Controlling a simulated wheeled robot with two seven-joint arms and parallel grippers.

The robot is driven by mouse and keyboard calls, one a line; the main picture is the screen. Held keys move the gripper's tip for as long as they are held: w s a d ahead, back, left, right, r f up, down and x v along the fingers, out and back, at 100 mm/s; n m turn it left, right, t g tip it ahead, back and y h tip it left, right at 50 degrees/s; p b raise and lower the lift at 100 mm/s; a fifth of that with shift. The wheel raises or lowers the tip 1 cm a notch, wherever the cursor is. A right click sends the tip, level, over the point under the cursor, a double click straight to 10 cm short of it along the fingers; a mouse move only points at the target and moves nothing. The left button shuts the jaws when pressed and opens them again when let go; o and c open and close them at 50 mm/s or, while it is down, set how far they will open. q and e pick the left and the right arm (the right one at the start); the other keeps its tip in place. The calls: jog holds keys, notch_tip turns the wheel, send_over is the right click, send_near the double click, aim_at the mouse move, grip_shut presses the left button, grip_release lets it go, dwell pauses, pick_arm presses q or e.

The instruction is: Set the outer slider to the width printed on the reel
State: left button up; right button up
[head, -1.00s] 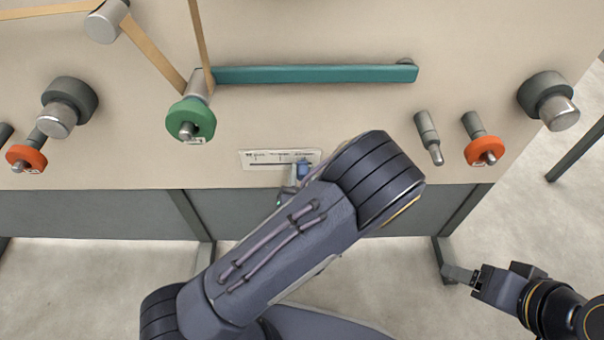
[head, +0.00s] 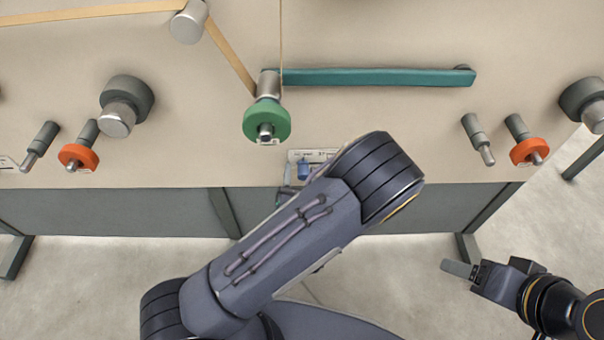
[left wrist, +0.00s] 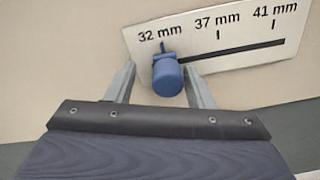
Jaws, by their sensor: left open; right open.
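The slider's blue knob (left wrist: 167,76) stands on the slot of a white scale plate (left wrist: 240,50) marked 32, 37 and 41 mm. Its pointer is at the 32 mm mark. My left gripper (left wrist: 160,71) is open, one finger on each side of the knob, the right finger very close to it. In the head view the knob (head: 303,169) shows past my left arm, which hides part of the plate (head: 322,155). The green reel (head: 267,121) carries a small label too small to read. My right gripper (head: 458,269) is open and empty at lower right, away from the panel.
A teal bar (head: 375,77) runs right from the green reel, and a tan strip (head: 230,55) reaches it over a roller (head: 188,22). Orange-collared pegs (head: 78,157) (head: 529,151) stand on both sides. The floor below is clear.

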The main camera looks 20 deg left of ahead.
aim_at(302, 178)
pick_arm(q)
jog(key=shift+d, duration=0.1)
jog(key=b+v, duration=0.1)
jog(key=v, duration=0.5)
jog(key=shift+s+d, duration=0.1)
jog(key=shift+s, duration=0.15)
jog(key=shift+s+d, duration=0.1)
jog(key=shift+s, duration=0.5)
